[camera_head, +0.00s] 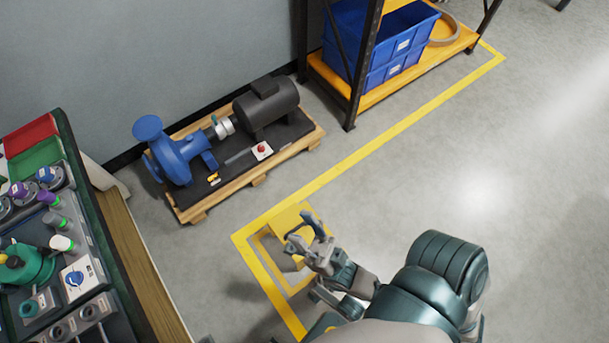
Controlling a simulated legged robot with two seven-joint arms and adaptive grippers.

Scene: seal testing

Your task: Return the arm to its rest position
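My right arm reaches in from the lower right. Its grey and dark teal forearm leads to my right gripper (299,228), which is over the floor near the corner of the yellow floor lines. My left gripper is not in view.
A workbench (144,262) with a wooden edge stands at the left, carrying a green device (28,265), several small parts and red and green bins. A blue pump (172,155) with a dark motor (268,106) sits on a pallet. A shelf (418,70) holds blue crates (395,42). Floor at right is clear.

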